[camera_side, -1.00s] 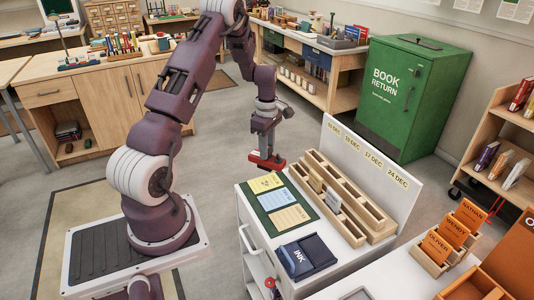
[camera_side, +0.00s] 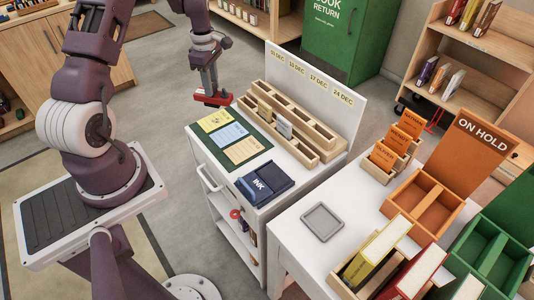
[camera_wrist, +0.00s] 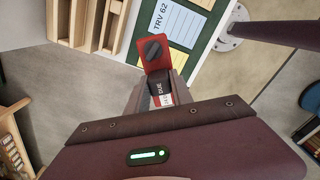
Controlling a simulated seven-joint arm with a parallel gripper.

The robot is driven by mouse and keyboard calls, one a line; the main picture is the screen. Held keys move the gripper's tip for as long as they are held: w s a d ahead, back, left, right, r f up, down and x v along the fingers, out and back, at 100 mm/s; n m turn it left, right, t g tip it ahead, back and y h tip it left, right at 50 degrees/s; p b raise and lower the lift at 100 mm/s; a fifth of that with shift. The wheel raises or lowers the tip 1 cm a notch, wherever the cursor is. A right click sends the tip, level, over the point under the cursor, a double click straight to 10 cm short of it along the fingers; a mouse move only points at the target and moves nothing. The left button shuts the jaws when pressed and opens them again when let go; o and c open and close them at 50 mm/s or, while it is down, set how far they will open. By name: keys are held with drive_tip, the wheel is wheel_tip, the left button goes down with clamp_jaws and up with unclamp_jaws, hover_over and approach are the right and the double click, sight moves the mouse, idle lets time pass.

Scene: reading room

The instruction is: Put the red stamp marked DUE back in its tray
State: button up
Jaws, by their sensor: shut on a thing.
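My gripper (camera_side: 210,86) is shut on a red stamp (camera_side: 212,99) and holds it in the air just beyond the far left corner of the white cart. In the wrist view the red stamp (camera_wrist: 153,52) has a dark round part on it and sits at the tips of my gripper (camera_wrist: 160,78). A black and white label by the jaws seems to read DUE. A small grey tray (camera_side: 323,222), shallow and empty, lies on the white table to the right of the cart. The stamp is well away from it.
The cart carries a green mat (camera_side: 262,163) with cards, a blue INK pad (camera_side: 265,184) and a wooden slotted rack (camera_side: 290,122) before a date board. Near the tray stand orange card holders (camera_side: 385,160), an orange ON HOLD bin (camera_side: 420,222) and upright books (camera_side: 375,250).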

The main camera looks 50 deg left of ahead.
wheel_tip(320, 180, up, 8)
drive_tip(key=shift+w+r, duration=0.1)
drive_tip(key=w+d+m, duration=0.2)
drive_tip(key=w+d, duration=0.2)
drive_tip(key=d, duration=0.7)
drive_tip(key=w+d+m, duration=0.1)
drive_tip(key=w+d, duration=0.3)
drive_tip(key=d, duration=0.7)
drive_tip(key=s+d+m, duration=0.2)
drive_tip(key=s+d, duration=0.2)
drive_tip(key=d, duration=1)
drive_tip(key=s+d+m, duration=0.2)
drive_tip(key=s+d, duration=0.1)
drive_tip(key=d, duration=1)
wheel_tip(320, 180, down, 15)
drive_tip(key=shift+s+f, duration=0.1)
drive_tip(key=shift+s, duration=0.05)
